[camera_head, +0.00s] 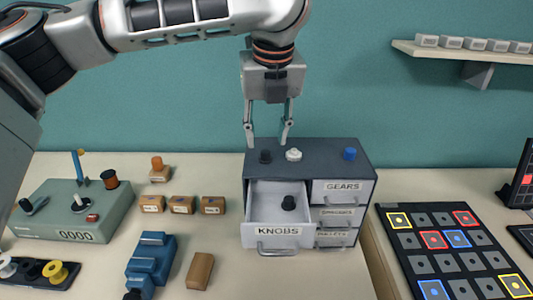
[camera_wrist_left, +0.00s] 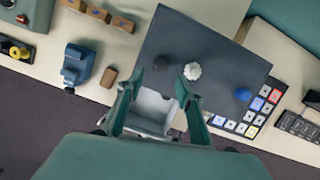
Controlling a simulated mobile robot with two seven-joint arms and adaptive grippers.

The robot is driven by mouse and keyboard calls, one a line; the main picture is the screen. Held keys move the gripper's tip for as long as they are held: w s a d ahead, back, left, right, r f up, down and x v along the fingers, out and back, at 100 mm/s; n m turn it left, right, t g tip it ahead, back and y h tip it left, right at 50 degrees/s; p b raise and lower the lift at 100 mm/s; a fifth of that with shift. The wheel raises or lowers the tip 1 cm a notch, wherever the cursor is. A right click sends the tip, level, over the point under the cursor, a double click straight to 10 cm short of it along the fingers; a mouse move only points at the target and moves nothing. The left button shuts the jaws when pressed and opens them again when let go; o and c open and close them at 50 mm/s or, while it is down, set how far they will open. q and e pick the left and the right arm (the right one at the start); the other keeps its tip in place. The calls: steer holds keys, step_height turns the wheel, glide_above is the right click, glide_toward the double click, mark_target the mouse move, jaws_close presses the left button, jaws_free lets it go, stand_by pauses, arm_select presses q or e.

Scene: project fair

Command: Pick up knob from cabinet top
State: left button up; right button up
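A grey cabinet (camera_head: 318,170) stands on the table. On its top are a dark knob (camera_head: 265,156), a white knob (camera_head: 293,154) and a blue knob (camera_head: 350,153). The wrist view also shows the dark knob (camera_wrist_left: 162,62), the white knob (camera_wrist_left: 192,71) and the blue knob (camera_wrist_left: 242,94). My left gripper (camera_head: 268,135) points down above the cabinet's left part, fingers apart and empty. In the left wrist view its fingertips (camera_wrist_left: 160,82) appear near the dark and white knobs, touching neither as far as I can see. My right gripper is not in view.
Left are a green counter box (camera_head: 70,215), small wooden blocks (camera_head: 182,204) and a blue vice (camera_head: 150,262). Right is a button panel (camera_head: 455,252). A wall shelf (camera_head: 470,52) hangs upper right.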

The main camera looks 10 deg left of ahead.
mark_target(266, 151)
arm_select(q)
steer(key=x, duration=0.5)
steer(key=shift+w+a+f, duration=0.15)
steer(key=shift+w+f, duration=0.05)
steer(key=shift+w, duration=0.3)
steer(key=c, duration=0.8)
